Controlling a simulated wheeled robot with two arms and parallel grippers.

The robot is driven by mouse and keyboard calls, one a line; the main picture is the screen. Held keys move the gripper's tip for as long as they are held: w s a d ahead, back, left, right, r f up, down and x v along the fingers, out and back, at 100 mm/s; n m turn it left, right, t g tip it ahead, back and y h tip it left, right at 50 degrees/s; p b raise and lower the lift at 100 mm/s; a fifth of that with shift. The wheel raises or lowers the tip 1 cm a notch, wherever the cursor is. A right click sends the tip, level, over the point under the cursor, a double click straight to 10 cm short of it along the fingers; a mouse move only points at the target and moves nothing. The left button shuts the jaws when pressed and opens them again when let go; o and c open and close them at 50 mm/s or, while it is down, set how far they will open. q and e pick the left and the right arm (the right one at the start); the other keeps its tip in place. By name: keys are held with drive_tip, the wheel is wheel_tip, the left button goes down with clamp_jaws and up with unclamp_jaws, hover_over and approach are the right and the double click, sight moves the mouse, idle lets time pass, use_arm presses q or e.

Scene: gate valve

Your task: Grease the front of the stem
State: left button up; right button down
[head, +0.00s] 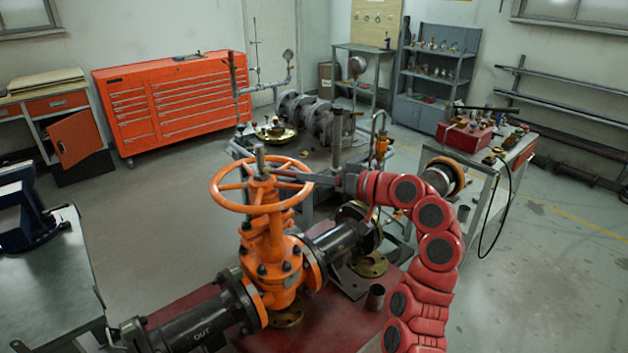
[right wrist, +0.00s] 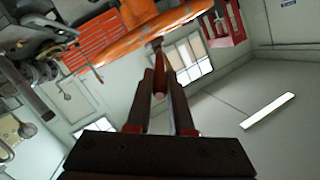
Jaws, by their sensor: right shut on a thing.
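The orange gate valve (head: 272,245) stands upright in the pipe run, with an orange handwheel (head: 222,200) on top. The grey metal stem (head: 260,158) rises through the wheel's hub. My right gripper (head: 308,177) reaches in from the right at the wheel's right rim, pointing left toward the stem. In the right wrist view its fingers (right wrist: 162,92) are shut on a slim reddish tool (right wrist: 159,72), whose dark end lies close to the orange wheel (right wrist: 145,38). I cannot tell whether the tool touches the stem. My left gripper is not in view.
A dark flanged pipe (head: 190,318) runs from the valve over a red surface (head: 330,322). A dark cup (head: 375,297) stands at its right. Behind is a bench with grey flanged parts (head: 318,118). A blue vise (head: 25,215) is at the left. Open floor lies far right.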

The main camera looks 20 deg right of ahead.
drive_tip(key=shift+r, duration=0.1)
drive_tip(key=shift+s+r+p, duration=0.15)
drive_tip(key=shift+r+p, duration=0.75)
drive_tip(key=shift+r, duration=0.8)
drive_tip(key=shift+r+p, duration=0.75)
drive_tip(key=shift+r, duration=1)
drive_tip(key=shift+f+b, duration=2.3)
drive_tip(key=shift+f, duration=1.3)
drive_tip(key=shift+s+d+r, duration=0.1)
drive_tip(key=shift+s+d, duration=0.15)
drive_tip(key=shift+s, duration=0.2)
drive_tip(key=shift+s+d+p, duration=0.15)
drive_tip(key=shift+s+d, duration=0.1)
drive_tip(key=shift+s, duration=0.5)
drive_tip(key=shift+s+d+p, duration=0.1)
drive_tip(key=shift+s+d, duration=0.2)
drive_tip(key=shift+s, duration=0.5)
drive_tip(key=shift+s+d+p, duration=0.15)
drive_tip(key=shift+s+d, duration=0.1)
drive_tip(key=shift+s, duration=0.5)
